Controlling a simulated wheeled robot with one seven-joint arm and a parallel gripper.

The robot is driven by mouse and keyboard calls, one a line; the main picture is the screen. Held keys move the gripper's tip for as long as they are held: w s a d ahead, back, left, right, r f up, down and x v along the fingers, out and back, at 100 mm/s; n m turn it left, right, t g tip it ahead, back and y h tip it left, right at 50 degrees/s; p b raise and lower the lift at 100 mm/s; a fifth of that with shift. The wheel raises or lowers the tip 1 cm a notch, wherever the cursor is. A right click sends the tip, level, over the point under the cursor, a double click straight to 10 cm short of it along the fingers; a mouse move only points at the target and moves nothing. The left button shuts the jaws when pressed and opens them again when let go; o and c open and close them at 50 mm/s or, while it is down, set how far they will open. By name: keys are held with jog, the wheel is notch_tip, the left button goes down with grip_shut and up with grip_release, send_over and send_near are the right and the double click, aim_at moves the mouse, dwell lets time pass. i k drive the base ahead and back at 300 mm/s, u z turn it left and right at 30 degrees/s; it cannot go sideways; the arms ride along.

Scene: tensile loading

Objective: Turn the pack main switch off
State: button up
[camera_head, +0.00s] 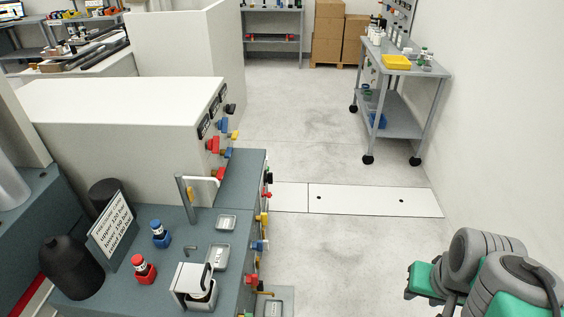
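The pack main switch cannot be told apart for certain. A white cabinet (120,125) stands on the left bench, with dark gauges (211,113) and red, blue, yellow and black knobs on its right-hand face. A red knob (212,145) and a yellow knob (234,135) stick out there. More coloured knobs, including a yellow one (262,218), line the bench's right side. These faces are seen edge-on, so labels and switch positions are unreadable. My grey and green arm links show at the lower right, apart from the bench. My gripper is not visible.
The bench (180,230) carries a printed sign (110,230), a black bottle (70,267), red and blue fittings, small trays and an upright lever. A wheeled grey cart (405,125) stands at the back right. Pale floor between bench and right wall is mostly clear.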

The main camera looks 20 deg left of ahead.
aim_at(270, 175)
jog(key=i, duration=0.55)
jog(key=z, duration=0.55)
jog(key=i, duration=0.85)
jog(key=u, duration=0.45)
jog(key=i, duration=2.25)
jog(key=u, duration=2.4)
